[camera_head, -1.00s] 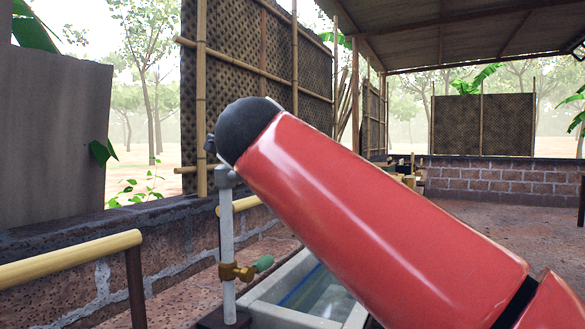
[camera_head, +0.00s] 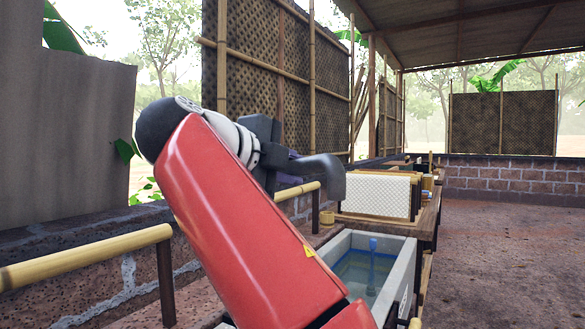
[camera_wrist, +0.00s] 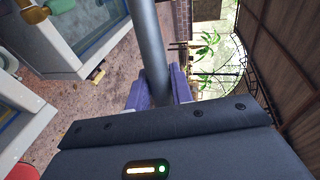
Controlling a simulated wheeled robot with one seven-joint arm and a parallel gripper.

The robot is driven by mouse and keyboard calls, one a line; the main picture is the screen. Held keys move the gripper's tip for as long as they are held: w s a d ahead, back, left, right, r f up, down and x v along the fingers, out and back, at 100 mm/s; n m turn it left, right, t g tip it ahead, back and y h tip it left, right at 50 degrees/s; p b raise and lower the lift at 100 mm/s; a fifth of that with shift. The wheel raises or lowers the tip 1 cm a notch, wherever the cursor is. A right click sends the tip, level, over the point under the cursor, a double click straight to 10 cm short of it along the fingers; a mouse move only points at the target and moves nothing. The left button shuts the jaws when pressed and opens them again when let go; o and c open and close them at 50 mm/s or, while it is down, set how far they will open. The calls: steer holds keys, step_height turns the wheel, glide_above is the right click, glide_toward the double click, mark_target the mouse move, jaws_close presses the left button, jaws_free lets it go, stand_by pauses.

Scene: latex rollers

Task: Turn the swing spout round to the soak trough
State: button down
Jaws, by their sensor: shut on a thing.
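My gripper (camera_head: 293,166), with purple fingers, is shut on the grey swing spout (camera_head: 322,170). The spout's downturned end shows just beyond the fingers in the head view. In the wrist view the grey spout pipe (camera_wrist: 148,40) runs between the two purple fingers (camera_wrist: 160,88). A pale concrete trough (camera_head: 404,270) with water and an upright blue thing in it stands below and right of the spout end. I cannot tell whether the spout end is over it. The standpipe and valve are hidden behind my arm in the head view.
A bamboo rail (camera_head: 90,256) runs along the low brick wall at left. A bench with a white patterned panel (camera_head: 376,194) stands behind the trough. In the wrist view, two troughs (camera_wrist: 62,62) (camera_wrist: 30,132) show at left. The earth floor at right is clear.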

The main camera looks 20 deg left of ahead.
steer(key=shift+s+a+m+h, duration=0.3)
steer(key=shift+s+a+h, duration=0.1)
steer(key=shift+s+a, duration=0.25)
steer(key=c, duration=1.2)
jaws_free()
steer(key=shift+s, duration=0.2)
steer(key=shift+c, duration=0.2)
steer(key=shift+w+d, duration=0.1)
